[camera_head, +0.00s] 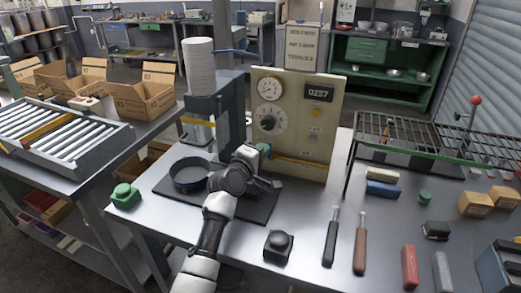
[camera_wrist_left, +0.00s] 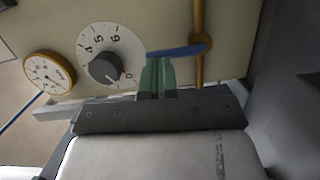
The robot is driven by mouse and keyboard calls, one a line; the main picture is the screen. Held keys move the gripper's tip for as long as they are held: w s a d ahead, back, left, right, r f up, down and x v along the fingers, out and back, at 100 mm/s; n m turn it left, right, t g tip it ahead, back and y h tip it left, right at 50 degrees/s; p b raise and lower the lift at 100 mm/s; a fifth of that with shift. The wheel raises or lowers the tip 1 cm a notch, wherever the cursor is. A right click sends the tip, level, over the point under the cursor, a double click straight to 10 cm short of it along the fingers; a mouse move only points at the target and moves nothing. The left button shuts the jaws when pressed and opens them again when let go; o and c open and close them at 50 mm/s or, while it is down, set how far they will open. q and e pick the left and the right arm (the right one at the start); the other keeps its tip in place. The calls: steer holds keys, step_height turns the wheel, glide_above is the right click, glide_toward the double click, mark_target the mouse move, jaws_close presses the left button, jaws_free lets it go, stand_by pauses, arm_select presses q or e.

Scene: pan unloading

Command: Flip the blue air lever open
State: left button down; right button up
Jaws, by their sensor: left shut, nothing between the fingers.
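The blue air lever (camera_wrist_left: 176,52) shows in the left wrist view, standing out crosswise from a brass-coloured pipe (camera_wrist_left: 198,68) on the cream panel. In the head view I cannot make the lever out behind my gripper. My left gripper (camera_head: 263,150) is at the lower left of the panel, above the pipe (camera_head: 298,163). In the wrist view its green fingers (camera_wrist_left: 157,76) are shut with nothing between them. Their tips are right beside the lever's free end; I cannot tell whether they touch it. My right gripper is not in view.
The cream panel (camera_head: 318,135) carries a numbered dial (camera_head: 269,119) and a gauge (camera_head: 270,89) close to my gripper. A press with a dark round pan (camera_head: 189,175) stands left of my wrist. Two handled tools (camera_head: 331,238) lie to the right on the bench.

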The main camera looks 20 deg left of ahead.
arm_select(q)
steer(key=shift+d+r+m+p, duration=0.1)
steer(key=shift+d+m+p, duration=0.2)
steer(key=shift+m+p, duration=0.4)
steer(key=d+m+p, duration=0.1)
steer(key=m+p, duration=0.1)
steer(key=m, duration=0.1)
steer(key=d+f+m+g+y+p, duration=0.1)
steer(key=d+m+p, duration=0.1)
steer(key=m, duration=0.1)
steer(key=d+m+y+p, duration=0.1)
steer(key=m+p, duration=0.2)
steer(key=shift+s+d+f+g, duration=0.1)
steer(key=shift+d+f+g, duration=0.05)
steer(key=shift+g, duration=0.15)
stand_by(0.8)
steer(key=shift+d+f, duration=0.2)
steer(key=shift+d, duration=0.05)
stand_by(1.7)
